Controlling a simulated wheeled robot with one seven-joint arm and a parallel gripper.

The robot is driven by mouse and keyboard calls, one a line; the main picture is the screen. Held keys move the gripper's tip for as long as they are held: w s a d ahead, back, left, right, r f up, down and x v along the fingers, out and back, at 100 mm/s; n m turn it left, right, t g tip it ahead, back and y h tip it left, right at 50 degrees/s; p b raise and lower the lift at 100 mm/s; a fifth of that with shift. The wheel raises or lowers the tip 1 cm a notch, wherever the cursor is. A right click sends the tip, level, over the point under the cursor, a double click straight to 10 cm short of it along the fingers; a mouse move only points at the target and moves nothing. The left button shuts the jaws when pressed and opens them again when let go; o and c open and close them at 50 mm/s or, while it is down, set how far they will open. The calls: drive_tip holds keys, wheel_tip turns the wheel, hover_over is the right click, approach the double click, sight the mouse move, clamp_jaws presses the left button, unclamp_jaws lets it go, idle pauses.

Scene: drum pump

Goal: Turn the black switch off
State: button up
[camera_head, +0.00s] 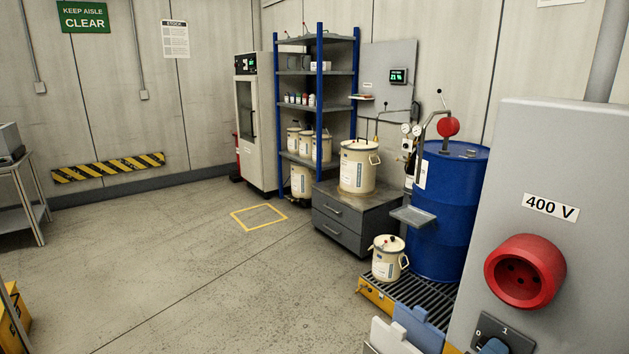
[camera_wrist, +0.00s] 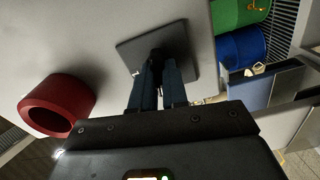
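The black switch (camera_wrist: 160,54) is a dark knob on a square dark plate (camera_wrist: 182,42), fixed to the grey cabinet in the wrist view. My gripper (camera_wrist: 161,70) reaches up to it, its two blue-grey fingers close together on either side of the knob. They appear shut on it, though shadow hides the exact contact. In the head view the plate (camera_head: 511,331) is at the bottom edge, with a 0 and a 1 marked on it. A blue shape covers its lower part there, and the knob's angle cannot be made out.
A red round socket (camera_head: 525,271) sticks out from the grey cabinet (camera_head: 585,180) above the switch plate. It also shows left of my gripper in the wrist view (camera_wrist: 58,105). A blue drum (camera_head: 450,210) stands behind on a black grate.

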clamp_jaws()
drive_tip(key=shift+n+p, duration=1.1)
drive_tip(key=shift+p, duration=0.4)
drive_tip(key=o, duration=0.8)
unclamp_jaws()
drive_tip(key=shift+c, duration=0.2)
